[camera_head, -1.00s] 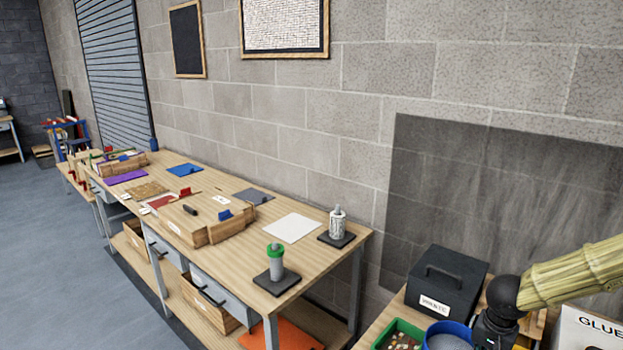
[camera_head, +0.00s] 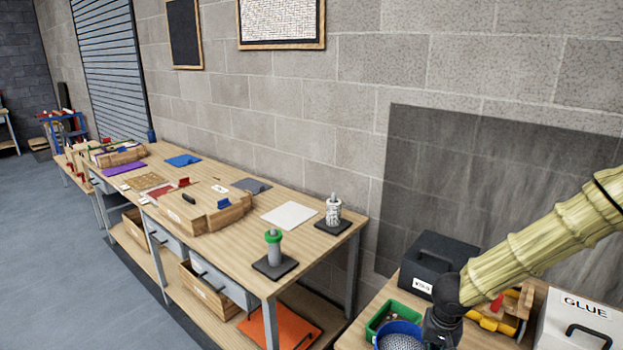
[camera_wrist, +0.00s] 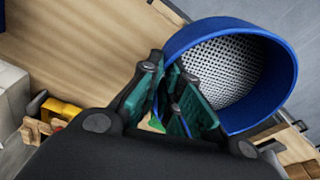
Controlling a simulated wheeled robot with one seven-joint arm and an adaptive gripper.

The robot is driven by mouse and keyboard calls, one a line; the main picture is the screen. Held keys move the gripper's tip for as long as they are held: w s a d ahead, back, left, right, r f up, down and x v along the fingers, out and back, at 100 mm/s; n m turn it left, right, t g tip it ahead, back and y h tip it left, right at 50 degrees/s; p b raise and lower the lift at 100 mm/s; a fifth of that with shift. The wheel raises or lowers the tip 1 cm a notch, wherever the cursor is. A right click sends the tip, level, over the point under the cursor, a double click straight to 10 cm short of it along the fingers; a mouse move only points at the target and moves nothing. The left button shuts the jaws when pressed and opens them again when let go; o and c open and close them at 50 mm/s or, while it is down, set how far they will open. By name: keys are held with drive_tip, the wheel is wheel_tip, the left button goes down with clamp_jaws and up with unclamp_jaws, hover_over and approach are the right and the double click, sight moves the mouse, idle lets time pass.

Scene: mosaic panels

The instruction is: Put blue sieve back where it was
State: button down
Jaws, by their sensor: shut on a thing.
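The blue sieve (camera_head: 400,328) is a round blue ring with a light mesh bottom. It shows at the bottom of the head view, partly cut off by the frame edge. In the wrist view the blue sieve (camera_wrist: 275,45) fills the upper right, and its near rim lies between the green-padded fingers. My gripper (camera_wrist: 178,100) is shut on that rim. In the head view my gripper (camera_head: 440,330) is beside the sieve's right side, with its fingertips hidden. The sieve looks held above the near bench; how high I cannot tell.
A green tray (camera_head: 392,312) of small pieces lies just behind the sieve. A black waste box (camera_head: 437,262), a wooden rack with yellow and red parts (camera_head: 497,315) and a white glue box (camera_head: 578,325) stand near my arm. The long bench (camera_head: 290,213) is to the left.

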drive_tip(key=a+f, duration=0.1)
drive_tip(key=a, duration=0.1)
drive_tip(key=a+f+n, duration=0.1)
drive_tip(key=a, duration=0.1)
drive_tip(key=a+f+n, duration=0.1)
drive_tip(key=a, duration=0.2)
drive_tip(key=shift+w, duration=0.1)
drive_tip(key=s+a+f+n, duration=0.2)
drive_tip(key=a, duration=0.3)
wheel_tip(320, 180, down, 15)
drive_tip(key=b, duration=1.5)
drive_tip(key=shift+w+a+f, duration=0.2)
drive_tip(key=shift+a, duration=0.1)
